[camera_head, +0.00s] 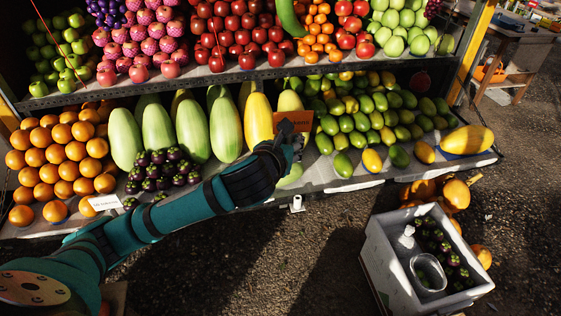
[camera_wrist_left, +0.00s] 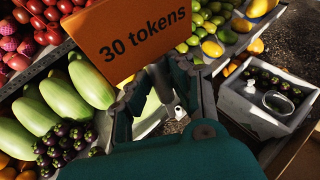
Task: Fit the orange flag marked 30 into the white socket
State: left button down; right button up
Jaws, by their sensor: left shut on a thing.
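The orange flag (camera_head: 296,121) is held up in front of the lower fruit shelf. In the left wrist view the flag (camera_wrist_left: 135,35) reads "30 tokens" and fills the upper middle. My left gripper (camera_head: 291,142) is shut on the lower part of the flag; its fingers show in the left wrist view (camera_wrist_left: 165,75). The white socket (camera_head: 296,203) is at the front edge of the lower shelf, below the gripper and apart from the flag. It also shows in the left wrist view (camera_wrist_left: 179,110), beyond the fingers. My right gripper is not in view.
The lower shelf's edge (camera_head: 336,185) runs below piled gourds, mangoes and oranges (camera_head: 62,133). Mangosteens (camera_head: 160,170) lie left of my gripper. A white card (camera_head: 105,202) stands at the left edge. A white crate (camera_head: 385,256) with mangosteens is on the ground right.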

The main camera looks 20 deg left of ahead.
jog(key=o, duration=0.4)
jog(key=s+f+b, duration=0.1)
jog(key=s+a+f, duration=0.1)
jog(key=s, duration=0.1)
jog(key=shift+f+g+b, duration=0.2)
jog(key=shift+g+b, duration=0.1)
jog(key=shift+b, duration=0.05)
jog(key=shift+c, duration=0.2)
pick_arm(q)
jog(key=w+f+b, duration=0.1)
jog(key=w+f, duration=0.3)
jog(key=f, duration=0.3)
jog(key=w+f+b, duration=0.1)
jog(key=w+f, duration=0.3)
jog(key=f, duration=0.4)
jog(key=w+a+f+b, duration=0.1)
jog(key=w+f, duration=0.3)
jog(key=f, duration=0.4)
jog(key=shift+n, duration=0.4)
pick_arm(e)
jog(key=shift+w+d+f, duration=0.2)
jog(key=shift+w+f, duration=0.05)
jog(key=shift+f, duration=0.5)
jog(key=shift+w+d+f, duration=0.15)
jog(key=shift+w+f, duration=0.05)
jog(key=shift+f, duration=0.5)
